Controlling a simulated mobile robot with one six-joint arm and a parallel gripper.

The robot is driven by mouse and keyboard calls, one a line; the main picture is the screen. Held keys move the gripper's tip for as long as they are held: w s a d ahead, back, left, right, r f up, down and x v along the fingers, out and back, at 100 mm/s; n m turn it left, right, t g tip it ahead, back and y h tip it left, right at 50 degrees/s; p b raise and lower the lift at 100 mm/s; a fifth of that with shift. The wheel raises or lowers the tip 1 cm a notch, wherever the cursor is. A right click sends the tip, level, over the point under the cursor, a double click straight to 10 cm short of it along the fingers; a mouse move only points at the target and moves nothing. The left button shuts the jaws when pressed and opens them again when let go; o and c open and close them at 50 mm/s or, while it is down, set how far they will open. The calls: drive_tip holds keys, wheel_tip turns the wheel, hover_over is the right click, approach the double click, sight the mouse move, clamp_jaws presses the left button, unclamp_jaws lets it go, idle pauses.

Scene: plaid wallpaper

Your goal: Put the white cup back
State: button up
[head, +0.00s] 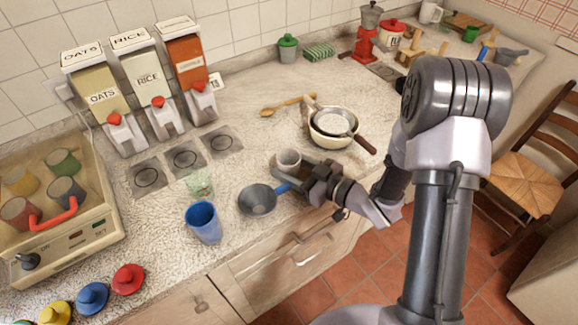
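The near finger hides the cup's lower part. I cannot tell whether the fingers press on the cup or whether it touches the counter. Another white mug (430,12) stands at the far back right.
A grey pan (257,201) with a blue handle and a blue cup (203,223) are left of my gripper. A clear glass (199,184) stands behind the blue cup. Stacked pans (334,124) lie behind my gripper. Dispensers (147,85) line the wall.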

drive_tip(key=shift+o, duration=0.3)
drive_tip(key=shift+r, duration=0.3)
drive_tip(key=p+v, duration=0.3)
drive_tip(key=v, duration=0.8)
drive_tip(key=shift+s+d, duration=0.15)
drive_tip(key=shift+d, duration=0.05)
drive_tip(key=shift+s+d, duration=0.2)
